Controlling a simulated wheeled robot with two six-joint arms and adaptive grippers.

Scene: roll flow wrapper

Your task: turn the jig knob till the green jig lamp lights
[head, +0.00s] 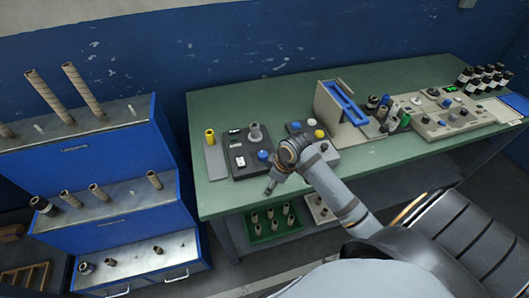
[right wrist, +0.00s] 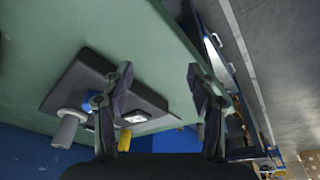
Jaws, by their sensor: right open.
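A black box (head: 243,168) with a grey post (head: 255,132), a blue knob (head: 263,155) and small white panels stands on the green table; it looks like the jig. I make out no lit green lamp on it. My right gripper (head: 270,187) is just right of the box's front edge in the head view. In the right wrist view the open fingers (right wrist: 160,70) have nothing between them. The black box (right wrist: 150,98) lies behind the left finger, which partly covers the blue knob (right wrist: 96,101). The grey post (right wrist: 70,126) is farther left. My left gripper is not in view.

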